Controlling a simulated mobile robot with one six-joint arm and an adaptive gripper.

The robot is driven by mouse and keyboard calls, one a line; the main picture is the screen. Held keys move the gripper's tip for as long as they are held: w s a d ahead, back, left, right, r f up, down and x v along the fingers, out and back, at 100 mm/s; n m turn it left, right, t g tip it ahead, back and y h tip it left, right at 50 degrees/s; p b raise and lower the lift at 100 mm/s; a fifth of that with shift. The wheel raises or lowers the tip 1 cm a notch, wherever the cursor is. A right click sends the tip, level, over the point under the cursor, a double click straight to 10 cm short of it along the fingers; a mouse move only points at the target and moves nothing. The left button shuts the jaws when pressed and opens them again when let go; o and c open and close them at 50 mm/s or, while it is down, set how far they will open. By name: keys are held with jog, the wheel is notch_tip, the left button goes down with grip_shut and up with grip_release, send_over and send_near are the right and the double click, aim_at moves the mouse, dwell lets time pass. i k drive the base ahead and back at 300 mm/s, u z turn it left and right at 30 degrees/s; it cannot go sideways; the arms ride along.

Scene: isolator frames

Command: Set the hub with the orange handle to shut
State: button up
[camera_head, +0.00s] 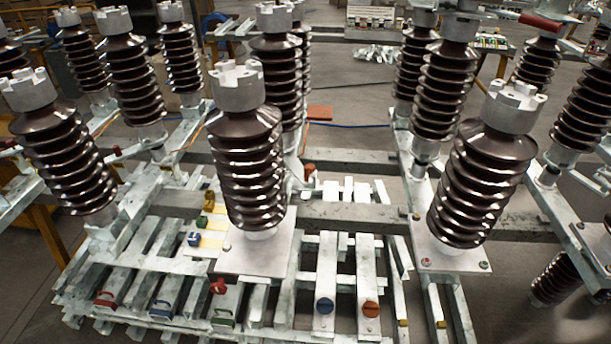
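A round orange handle (371,308) sits on a pale metal bar at the lower middle right, at the front of the frame. It looks like a small disc facing me with a darker line across it; its exact setting is too small to tell. A smaller orange-brown piece (309,170) shows further back, partly hidden by the insulator in front. My gripper is not in view.
Large brown ribbed insulators (245,165) and (483,185) stand behind and above the front bars. A red knob (217,286) and red, blue and green handles (107,298) lie to the left. The space in front of the orange handle looks clear.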

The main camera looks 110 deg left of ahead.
aim_at(291, 154)
jog(key=u, duration=3)
jog(key=i, duration=1)
jog(key=u, duration=0.05)
